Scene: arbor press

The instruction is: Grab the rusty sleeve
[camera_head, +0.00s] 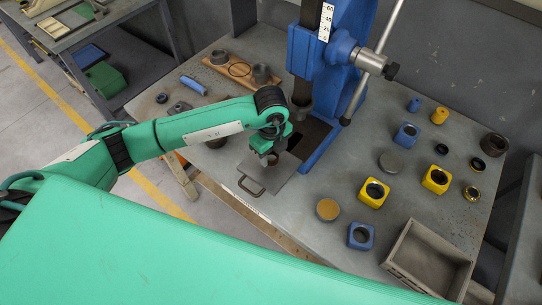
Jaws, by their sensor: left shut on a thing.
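My left gripper (272,157) points down over the grey plate with a handle (283,180), in front of the blue press. It is shut on a small rust-brown piece, which looks like the rusty sleeve (272,160). The fingers hide most of this piece. I cannot tell whether it touches the plate. My right gripper is not in view.
The blue arbor press (330,70) with its lever stands behind the gripper. Yellow and blue blocks, rings and a dark brown ring (494,144) stand on the right of the table. An open grey bin (428,260) is at the front right. A wooden board (240,70) lies behind left.

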